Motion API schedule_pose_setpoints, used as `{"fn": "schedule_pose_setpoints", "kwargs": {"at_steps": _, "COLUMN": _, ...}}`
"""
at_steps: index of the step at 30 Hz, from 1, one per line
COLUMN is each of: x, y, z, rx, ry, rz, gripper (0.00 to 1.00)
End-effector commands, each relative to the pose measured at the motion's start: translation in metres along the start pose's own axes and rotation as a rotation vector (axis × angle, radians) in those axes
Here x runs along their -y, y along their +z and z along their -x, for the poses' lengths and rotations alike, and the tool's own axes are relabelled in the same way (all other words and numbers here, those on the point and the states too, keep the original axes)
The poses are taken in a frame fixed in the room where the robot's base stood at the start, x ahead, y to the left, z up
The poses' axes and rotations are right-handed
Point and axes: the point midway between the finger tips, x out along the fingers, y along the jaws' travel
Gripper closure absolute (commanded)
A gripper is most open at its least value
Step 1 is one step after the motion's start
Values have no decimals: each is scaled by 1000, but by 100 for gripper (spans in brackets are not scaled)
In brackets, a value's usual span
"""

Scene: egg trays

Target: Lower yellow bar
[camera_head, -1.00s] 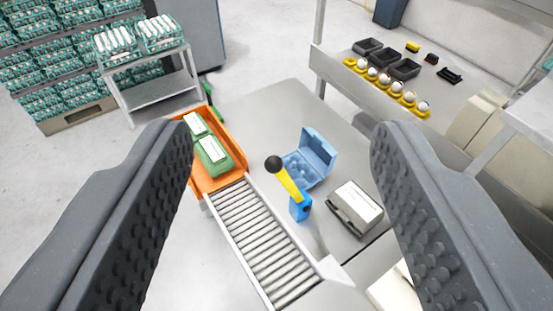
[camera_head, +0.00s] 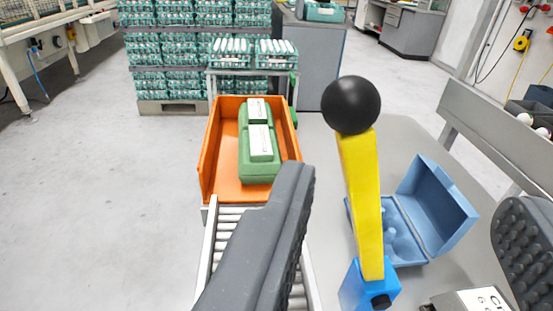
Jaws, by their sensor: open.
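The yellow bar (camera_head: 363,205) stands nearly upright on a blue base (camera_head: 368,288), with a black ball knob (camera_head: 351,104) on its top end. My gripper (camera_head: 410,200) is open, with one dark grey finger left of the bar and the other at the right edge of the picture. The bar shows between the fingers and neither finger visibly touches it. How far ahead of the fingertips the bar stands is hard to tell.
An open blue egg box (camera_head: 443,208) sits just behind the bar on the right. An orange tray (camera_head: 207,160) with green egg boxes (camera_head: 258,140) stands at the end of a roller conveyor (camera_head: 212,255). Stacked egg trays (camera_head: 165,50) stand at the back.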

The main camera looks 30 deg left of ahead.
Motion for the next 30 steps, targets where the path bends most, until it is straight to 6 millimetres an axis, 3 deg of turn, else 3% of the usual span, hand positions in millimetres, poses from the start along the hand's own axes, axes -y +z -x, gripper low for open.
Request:
{"fn": "schedule_pose_setpoints", "kwargs": {"at_steps": 6, "x": 15, "y": 16, "z": 7, "rx": -48, "ry": -31, "rz": -64, "gripper": 46}}
{"fn": "schedule_pose_setpoints", "kwargs": {"at_steps": 11, "x": 17, "y": 16, "z": -5, "rx": -53, "ry": -35, "rz": -66, "gripper": 46}}
{"fn": "schedule_pose_setpoints", "kwargs": {"at_steps": 30, "x": 21, "y": 11, "z": -102, "rx": -50, "ry": -35, "rz": -64, "gripper": 46}}
